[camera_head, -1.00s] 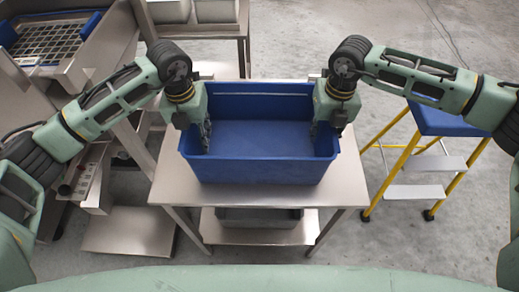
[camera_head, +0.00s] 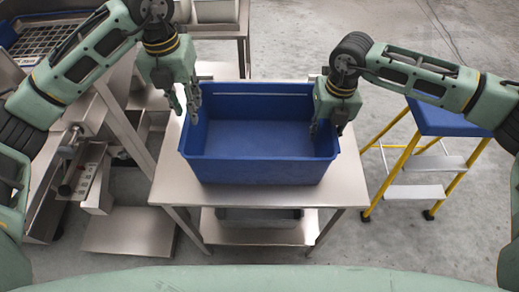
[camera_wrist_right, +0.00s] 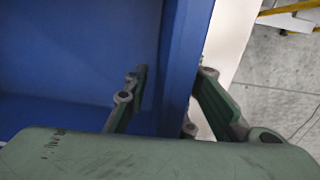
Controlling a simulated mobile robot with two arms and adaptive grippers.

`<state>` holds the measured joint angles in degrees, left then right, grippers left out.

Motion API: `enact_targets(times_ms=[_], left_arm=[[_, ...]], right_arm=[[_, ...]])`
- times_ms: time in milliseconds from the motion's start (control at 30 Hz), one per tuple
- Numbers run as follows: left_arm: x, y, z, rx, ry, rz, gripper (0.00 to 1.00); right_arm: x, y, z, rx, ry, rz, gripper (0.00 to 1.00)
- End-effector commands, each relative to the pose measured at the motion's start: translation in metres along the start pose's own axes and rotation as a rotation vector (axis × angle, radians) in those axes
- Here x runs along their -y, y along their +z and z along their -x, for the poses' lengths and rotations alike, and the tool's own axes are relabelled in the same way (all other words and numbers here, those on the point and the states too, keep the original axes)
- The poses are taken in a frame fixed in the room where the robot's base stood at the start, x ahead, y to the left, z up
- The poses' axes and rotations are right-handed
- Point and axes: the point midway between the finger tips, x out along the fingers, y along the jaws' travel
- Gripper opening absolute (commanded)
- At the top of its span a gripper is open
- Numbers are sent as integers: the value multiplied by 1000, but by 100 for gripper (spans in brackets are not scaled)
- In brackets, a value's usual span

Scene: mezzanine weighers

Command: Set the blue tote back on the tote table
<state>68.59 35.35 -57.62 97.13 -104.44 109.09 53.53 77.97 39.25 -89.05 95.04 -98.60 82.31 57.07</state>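The blue tote (camera_head: 258,170) sits upright and level on the steel tote table (camera_head: 345,185). It looks empty. My left gripper (camera_head: 185,108) is open and empty, just above the tote's left rim and clear of it. My right gripper (camera_head: 327,128) is at the tote's right wall. In the right wrist view, its fingers (camera_wrist_right: 172,85) straddle the tote's wall (camera_wrist_right: 183,50), one inside and one outside. They look spread, with a small gap on the inner side.
A yellow step stool with a blue top (camera_head: 440,118) stands right of the table. A steel weigher frame with a grid (camera_head: 48,42) is at the left. Another steel table (camera_head: 228,28) stands behind. A grey bin (camera_head: 258,218) is on the lower shelf.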

Motion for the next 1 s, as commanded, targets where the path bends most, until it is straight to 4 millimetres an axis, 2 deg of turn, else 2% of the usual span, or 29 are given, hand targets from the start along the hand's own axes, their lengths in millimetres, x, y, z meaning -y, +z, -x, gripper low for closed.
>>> enact_targets(times_ms=[300, 500, 700, 1000], left_arm=[[0, 0, 0, 0, 0, 0, 23], [0, 0, -1, 0, 0, 0, 23], [0, 0, -1, 0, 0, 0, 23], [0, 0, -1, 0, 0, 0, 23]], right_arm=[[0, 1, 64, 4, 1, 0, 23], [0, 1, 98, 3, 0, -1, 23], [0, 0, 112, 0, 0, 0, 23], [0, 0, 113, 0, 0, 0, 23]])
